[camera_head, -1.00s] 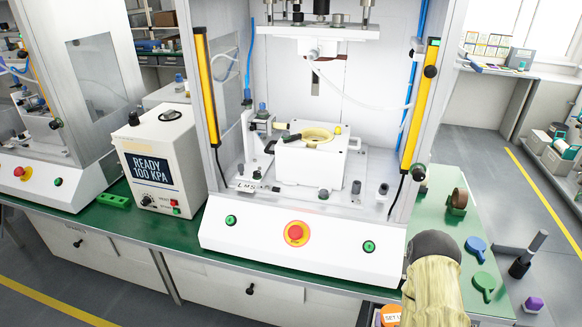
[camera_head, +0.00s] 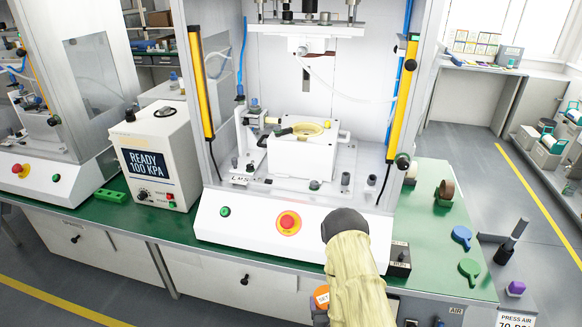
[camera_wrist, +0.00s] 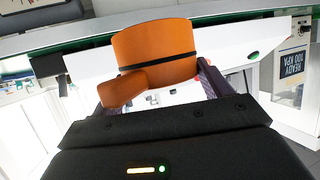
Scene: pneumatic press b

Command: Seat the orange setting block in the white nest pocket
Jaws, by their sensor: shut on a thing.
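The orange setting block (camera_wrist: 155,50) is round with a dark band and a side lug. It is held between the fingers of my gripper (camera_wrist: 160,85) in the wrist view. In the head view its orange face with "SET" lettering (camera_head: 322,297) shows beside my covered arm, low in front of the press. My arm hides most of the gripper there. The white nest (camera_head: 300,158) stands inside the press, with a pale yellow ring on top (camera_head: 303,130) and a dark handle-like part at its left. The pocket's inside cannot be made out. The block is well apart from the nest.
Yellow light-curtain posts (camera_head: 401,100) flank the press opening, with tooling hanging above (camera_head: 302,30). The front panel carries a red button (camera_head: 288,222). A black switch box (camera_head: 399,258) sits right of my arm. Blue (camera_head: 461,235) and green (camera_head: 470,269) paddles lie on the green bench.

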